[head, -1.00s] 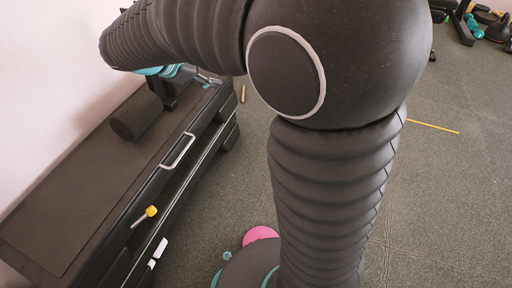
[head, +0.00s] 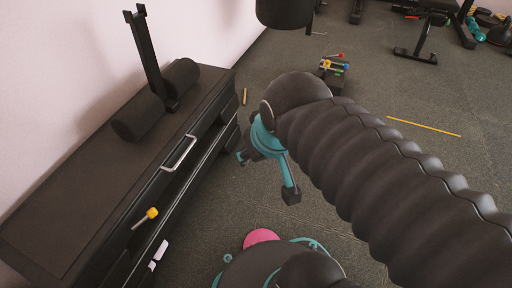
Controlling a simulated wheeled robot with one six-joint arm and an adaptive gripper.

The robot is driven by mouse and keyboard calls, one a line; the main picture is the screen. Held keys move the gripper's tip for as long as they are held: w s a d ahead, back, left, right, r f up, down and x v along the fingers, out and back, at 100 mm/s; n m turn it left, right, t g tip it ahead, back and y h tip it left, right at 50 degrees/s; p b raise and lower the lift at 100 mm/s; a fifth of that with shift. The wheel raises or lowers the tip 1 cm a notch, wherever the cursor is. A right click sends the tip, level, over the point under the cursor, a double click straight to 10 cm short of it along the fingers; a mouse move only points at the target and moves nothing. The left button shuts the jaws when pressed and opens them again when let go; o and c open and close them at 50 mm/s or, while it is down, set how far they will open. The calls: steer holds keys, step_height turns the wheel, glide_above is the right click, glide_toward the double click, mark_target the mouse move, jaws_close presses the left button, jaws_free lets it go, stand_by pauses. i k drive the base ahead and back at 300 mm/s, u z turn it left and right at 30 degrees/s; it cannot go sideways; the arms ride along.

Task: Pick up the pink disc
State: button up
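The pink disc (head: 260,237) shows low in the head view, just beyond the dark and teal parts of my own body. Its near part is hidden behind them, and it seems to lie on the floor. My gripper (head: 267,177) is above the floor, higher in the picture than the disc and a clear distance from it. Its two teal and dark fingers are spread wide with nothing between them.
A long black cabinet (head: 60,215) with a drawer handle (head: 179,153) and a yellow-headed tool (head: 146,217) stands along the left wall. A bench (head: 415,55) and colourful small items (head: 334,67) are at the back. A yellow strip (head: 424,126) lies on open floor.

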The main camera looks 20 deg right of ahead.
mark_target(258, 235)
steer(key=u, duration=0.6)
steer(key=k, duration=0.3)
steer(key=z, duration=2.7)
steer(key=k, duration=1)
steer(key=u, duration=2.25)
